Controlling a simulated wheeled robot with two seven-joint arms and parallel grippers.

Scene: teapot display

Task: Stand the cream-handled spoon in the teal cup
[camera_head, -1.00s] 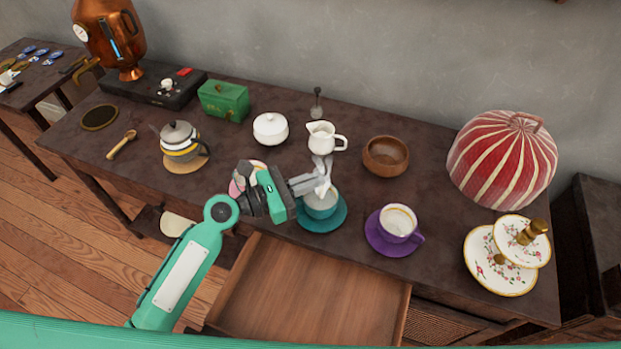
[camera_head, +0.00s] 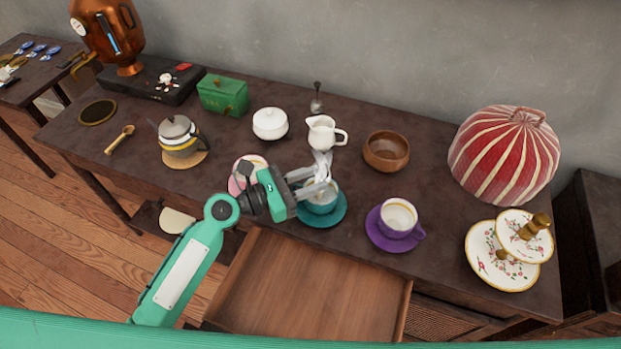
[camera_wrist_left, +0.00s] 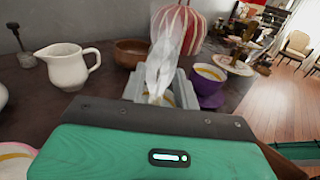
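The teal cup (camera_head: 318,203) stands on its teal saucer (camera_head: 338,216) near the table's front edge. My right gripper is out of view.
Behind are a white creamer (camera_head: 322,132), a white lidded bowl (camera_head: 270,124) and a wooden bowl (camera_head: 386,152). An open drawer (camera_head: 305,295) juts out below.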

